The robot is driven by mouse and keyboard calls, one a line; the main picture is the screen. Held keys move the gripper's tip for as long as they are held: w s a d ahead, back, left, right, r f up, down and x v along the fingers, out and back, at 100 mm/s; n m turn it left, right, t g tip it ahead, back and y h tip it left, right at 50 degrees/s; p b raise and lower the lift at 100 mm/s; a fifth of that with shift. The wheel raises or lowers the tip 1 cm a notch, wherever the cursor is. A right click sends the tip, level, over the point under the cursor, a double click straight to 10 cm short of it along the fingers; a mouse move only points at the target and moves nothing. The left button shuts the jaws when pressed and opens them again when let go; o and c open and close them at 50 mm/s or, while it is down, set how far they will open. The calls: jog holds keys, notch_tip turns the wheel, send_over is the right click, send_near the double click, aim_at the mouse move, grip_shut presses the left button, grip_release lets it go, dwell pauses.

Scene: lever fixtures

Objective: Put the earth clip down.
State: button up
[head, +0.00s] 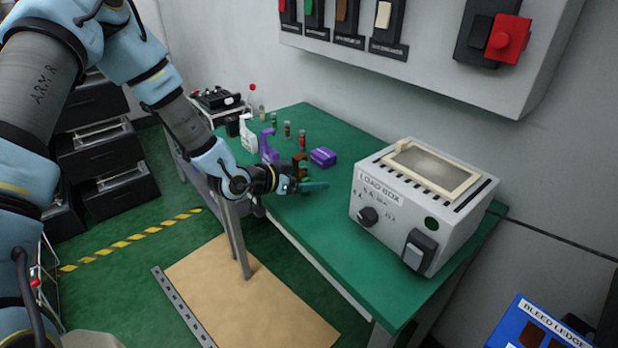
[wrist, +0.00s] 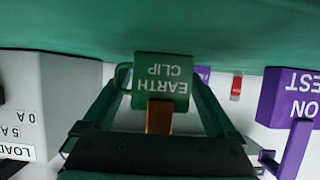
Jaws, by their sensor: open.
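The earth clip (wrist: 162,66) is a green block with upside-down white lettering and a copper-coloured part, in the middle of the wrist view. It appears against the green bench top, which fills the top of that view. My gripper (wrist: 160,88) is open, with one dark green finger on each side of the clip. Whether either finger touches it I cannot tell. In the head view my gripper (head: 304,186) is low over the near edge of the green bench (head: 340,250). There the clip is hard to make out from the fingers.
The grey load box (head: 420,205) stands on the bench to the right of my gripper. A purple block (head: 322,157), a purple upright piece (head: 268,147), a white spray bottle (head: 247,133) and several small vials stand behind. Bench between gripper and load box is clear.

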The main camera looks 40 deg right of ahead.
jog(key=shift+r, duration=0.25)
jog(key=b+v, duration=0.2)
jog(key=v, duration=0.8)
jog(key=shift+w+a+f, duration=0.1)
jog(key=shift+w+a, duration=0.05)
jog(key=shift+a, duration=0.1)
jog(key=shift+b+v, duration=0.35)
jog(key=shift+v, duration=0.45)
jog(key=w+a+n+t+y, duration=0.35)
jog(key=w+a, duration=0.25)
jog(key=a, duration=0.5)
jog(key=w+a+n+t+y, duration=0.2)
jog(key=w+a+n+y, duration=0.4)
jog(key=a, duration=0.5)
jog(key=s+a+r+n+g+y, duration=0.1)
jog(key=s+a+r+n, duration=0.2)
jog(key=a, duration=0.5)
jog(key=s+a+r+n+g+y, duration=0.2)
jog(key=s+a+n, duration=0.3)
jog(key=a, duration=0.4)
jog(key=shift+a+r, duration=0.3)
jog(key=shift+r, duration=0.4)
